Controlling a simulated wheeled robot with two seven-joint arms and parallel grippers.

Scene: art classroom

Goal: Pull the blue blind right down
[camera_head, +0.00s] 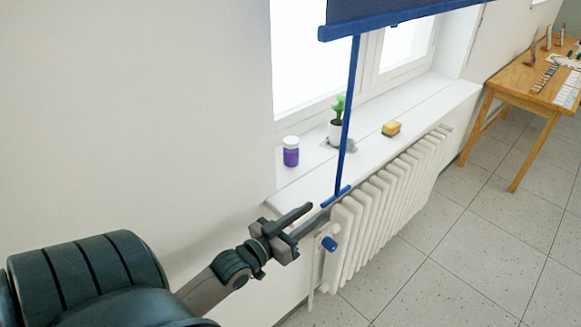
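The blue blind (372,9) hangs at the top of the view, its lower bar (400,18) high across the window. A long blue pull rod (347,115) runs down from this bar to a short blue cross handle (336,197) just in front of the sill edge. My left gripper (319,210) is open, its two fingers apart and pointing at the handle. The fingertips are very close to the handle's left end; I cannot tell whether they touch it. Nothing shows between the fingers. My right gripper is not in view.
On the white sill (420,98) stand a purple jar (291,152), a potted plant (337,125) and a yellow sponge-like block (391,128). A white radiator (385,205) with a blue valve knob (329,243) is below. A wooden table (518,78) stands at right; the floor between is clear.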

